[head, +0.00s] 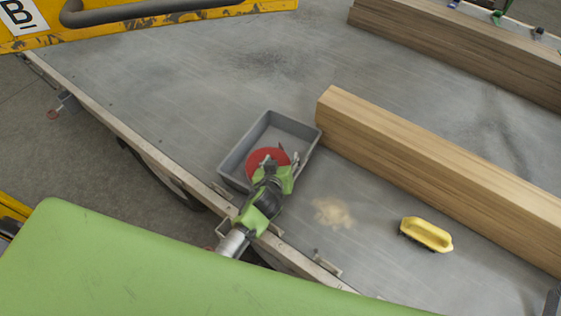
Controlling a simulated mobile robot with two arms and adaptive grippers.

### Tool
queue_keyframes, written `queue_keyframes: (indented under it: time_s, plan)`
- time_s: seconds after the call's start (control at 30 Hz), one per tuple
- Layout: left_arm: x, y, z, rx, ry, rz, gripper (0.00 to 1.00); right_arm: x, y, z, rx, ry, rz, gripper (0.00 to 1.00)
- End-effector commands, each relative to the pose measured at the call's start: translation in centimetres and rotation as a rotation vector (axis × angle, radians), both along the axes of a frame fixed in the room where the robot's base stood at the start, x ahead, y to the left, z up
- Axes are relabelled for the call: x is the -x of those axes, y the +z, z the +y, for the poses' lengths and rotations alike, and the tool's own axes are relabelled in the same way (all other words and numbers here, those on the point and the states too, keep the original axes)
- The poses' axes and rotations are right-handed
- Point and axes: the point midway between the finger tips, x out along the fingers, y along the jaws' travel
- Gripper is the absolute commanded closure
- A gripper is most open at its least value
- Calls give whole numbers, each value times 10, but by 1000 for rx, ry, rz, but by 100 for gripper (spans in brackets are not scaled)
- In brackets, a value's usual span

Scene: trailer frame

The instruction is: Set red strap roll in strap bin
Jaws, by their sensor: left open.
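The red strap roll (262,157) lies inside the grey strap bin (299,128), toward the bin's near side. My left gripper (278,162) reaches over the near part of the bin. Its green and black fingers are open at the roll, and they hide part of it. I cannot tell whether a finger touches the roll. My right gripper is out of view.
A long wooden beam (430,165) lies right of the bin, its end close to the bin's corner. A yellow brush (427,234) and a patch of sawdust (333,212) lie on the grey trailer bed (200,100). More beams (460,45) lie at the back right.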

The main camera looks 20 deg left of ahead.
Motion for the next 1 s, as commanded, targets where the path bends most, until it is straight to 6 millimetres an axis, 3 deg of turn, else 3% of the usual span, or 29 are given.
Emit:
queue_keyframes:
  time_s: [0.27, 0.7, 1.0]
  plan:
    - [22, 13, -2, 2, 0, 0, 45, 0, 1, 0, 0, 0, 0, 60]
    - [85, 52, -8, 2, 0, 0, 45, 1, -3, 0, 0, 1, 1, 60]
    - [101, 64, -9, 0, 1, 0, 45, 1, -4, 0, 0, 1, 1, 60]
